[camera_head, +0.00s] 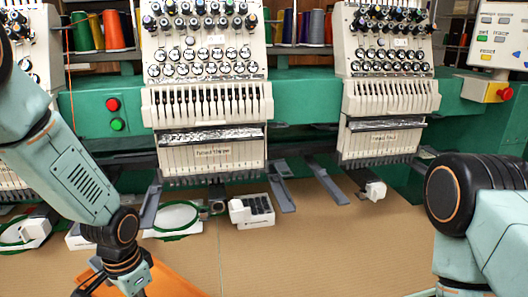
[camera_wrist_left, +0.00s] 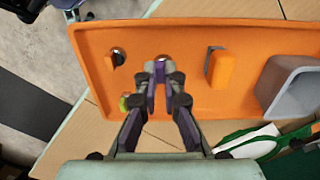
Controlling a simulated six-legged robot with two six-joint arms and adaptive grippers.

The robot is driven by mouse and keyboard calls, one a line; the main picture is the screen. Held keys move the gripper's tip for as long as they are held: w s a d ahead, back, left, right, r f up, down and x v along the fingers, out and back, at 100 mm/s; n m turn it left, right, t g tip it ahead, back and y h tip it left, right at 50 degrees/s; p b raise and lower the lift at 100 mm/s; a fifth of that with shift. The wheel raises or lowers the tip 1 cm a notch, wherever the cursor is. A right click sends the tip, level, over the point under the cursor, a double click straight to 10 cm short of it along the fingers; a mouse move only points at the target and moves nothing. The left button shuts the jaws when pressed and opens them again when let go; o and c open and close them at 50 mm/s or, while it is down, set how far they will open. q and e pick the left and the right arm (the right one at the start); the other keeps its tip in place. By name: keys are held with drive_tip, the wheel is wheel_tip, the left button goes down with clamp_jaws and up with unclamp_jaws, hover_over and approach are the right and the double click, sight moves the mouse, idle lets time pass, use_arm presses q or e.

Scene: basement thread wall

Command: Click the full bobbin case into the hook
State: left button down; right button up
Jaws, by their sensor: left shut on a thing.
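My left gripper (camera_wrist_left: 160,76) is over the orange tray (camera_wrist_left: 190,37) in the left wrist view. Its fingers are closed together on a small shiny metal piece (camera_wrist_left: 161,58), mostly hidden by the fingertips; it may be the bobbin case. Another small round metal piece (camera_wrist_left: 118,56) lies in the tray to the left, with a dark side. In the head view, a small dark square part with a round centre (camera_head: 217,207) sits under the middle machine head; I cannot tell if it is the hook. My right gripper is out of view.
The tray also holds an orange block with a metal strip (camera_wrist_left: 220,70), a grey bin (camera_wrist_left: 290,85) and a small yellow-green item (camera_wrist_left: 124,102). A white slotted block (camera_head: 252,210) and a green-rimmed hoop (camera_head: 175,218) stand below the middle head (camera_head: 210,155). The front table centre is clear.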

use_arm(q)
wheel_tip(320, 180, up, 5)
drive_tip(key=p, duration=0.3)
drive_tip(key=shift+f, duration=0.1)
drive_tip(key=d+f+n+b, duration=0.1)
drive_tip(key=d+n+b, duration=0.5)
drive_tip(key=d+b, duration=0.2)
drive_tip(key=shift+s+d+f+b, duration=0.3)
drive_tip(key=shift+s+b, duration=0.1)
drive_tip(key=shift+b, duration=0.65)
